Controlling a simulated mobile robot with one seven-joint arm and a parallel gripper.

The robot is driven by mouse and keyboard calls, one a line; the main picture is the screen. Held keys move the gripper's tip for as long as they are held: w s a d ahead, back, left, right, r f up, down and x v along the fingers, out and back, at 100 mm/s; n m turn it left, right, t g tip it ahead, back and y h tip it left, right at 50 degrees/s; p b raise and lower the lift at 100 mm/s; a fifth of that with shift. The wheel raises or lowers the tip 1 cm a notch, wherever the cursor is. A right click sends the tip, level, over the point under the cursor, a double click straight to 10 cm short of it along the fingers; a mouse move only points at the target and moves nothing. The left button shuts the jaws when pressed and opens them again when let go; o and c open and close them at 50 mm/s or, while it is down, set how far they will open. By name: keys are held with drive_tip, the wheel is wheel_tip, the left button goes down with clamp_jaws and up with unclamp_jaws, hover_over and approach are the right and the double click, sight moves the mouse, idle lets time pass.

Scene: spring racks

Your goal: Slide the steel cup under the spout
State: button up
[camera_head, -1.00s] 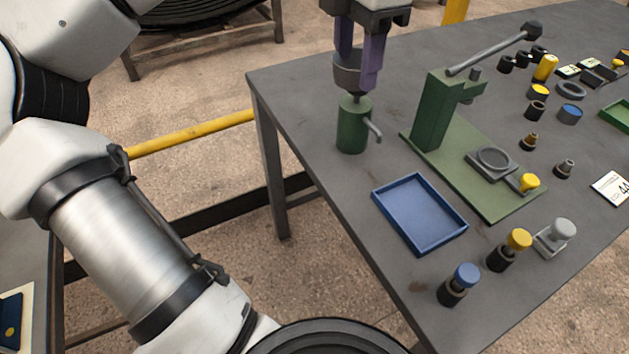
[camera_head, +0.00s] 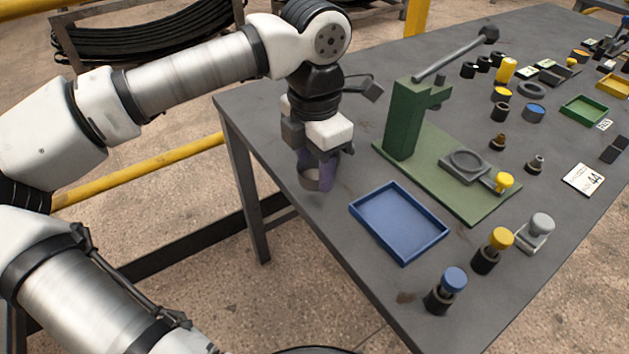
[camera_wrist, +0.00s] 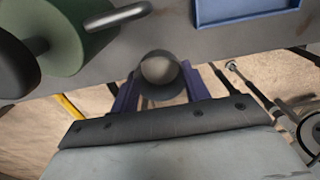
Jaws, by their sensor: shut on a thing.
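My gripper (camera_head: 322,172) has purple fingers and is shut on the small grey steel cup (camera_head: 309,180) near the table's left edge in the head view. I cannot tell whether the cup touches the table. In the wrist view the cup (camera_wrist: 160,72) sits between the fingers, its round opening facing the camera. The spout and cup are apart in that picture.
A blue tray (camera_head: 356,217) lies right of the cup. A green press (camera_head: 404,120) with a long lever stands behind it on a green base. Several knobbed stamps (camera_head: 445,290) stand along the front edge. Small parts crowd the table's far right.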

sight(315, 183)
drive_tip(key=shift+f, duration=2.05)
drive_tip(key=shift+f+b, duration=0.2)
drive_tip(key=shift+b, duration=0.15)
drive_tip(key=o, duration=1)
drive_tip(key=shift+r, duration=0.15)
wheel_tip(315, 183, up, 12)
drive_tip(key=shift+r+p, duration=0.1)
drive_tip(key=shift+p, duration=0.45)
